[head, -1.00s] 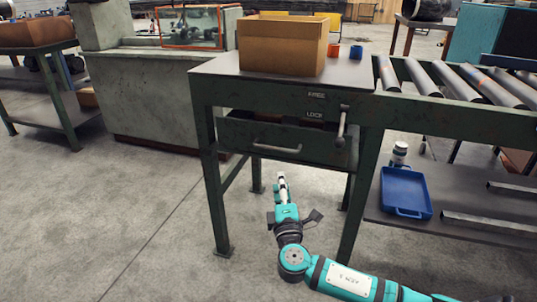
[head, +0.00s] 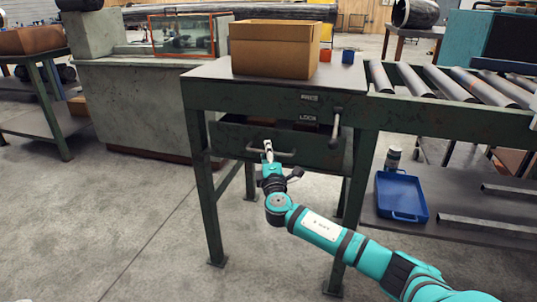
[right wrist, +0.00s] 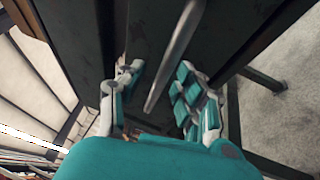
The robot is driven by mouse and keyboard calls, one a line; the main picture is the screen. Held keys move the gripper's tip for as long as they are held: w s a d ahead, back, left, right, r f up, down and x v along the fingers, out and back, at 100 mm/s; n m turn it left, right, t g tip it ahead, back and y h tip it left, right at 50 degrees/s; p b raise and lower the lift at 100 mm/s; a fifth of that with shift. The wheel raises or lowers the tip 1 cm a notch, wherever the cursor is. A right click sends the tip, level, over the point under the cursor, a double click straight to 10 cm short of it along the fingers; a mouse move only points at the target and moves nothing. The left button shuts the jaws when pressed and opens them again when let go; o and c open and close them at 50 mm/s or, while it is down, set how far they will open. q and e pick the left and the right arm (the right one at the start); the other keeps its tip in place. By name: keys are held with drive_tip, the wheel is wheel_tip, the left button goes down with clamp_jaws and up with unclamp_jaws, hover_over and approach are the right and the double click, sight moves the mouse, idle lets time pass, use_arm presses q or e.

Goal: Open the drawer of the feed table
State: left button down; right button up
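The feed table (head: 200,90) is dark green with a grey top. Its drawer (head: 233,139) has a pale bar handle (head: 285,154); a narrow gap shows above the drawer front. My right gripper (head: 268,152) is at the left part of the handle in the head view. In the right wrist view my right gripper (right wrist: 160,75) is open, with the handle bar (right wrist: 176,50) between its fingers and a gap beside it. My left gripper is not in view.
A cardboard box (head: 270,55), an orange cup (head: 325,55) and a blue cup (head: 348,57) stand on the table. A roller conveyor (head: 450,85) adjoins at right, above a shelf with a blue tray (head: 400,195). The floor in front is clear.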

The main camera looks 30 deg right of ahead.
drive_tip(key=shift+c, duration=0.4)
clamp_jaws()
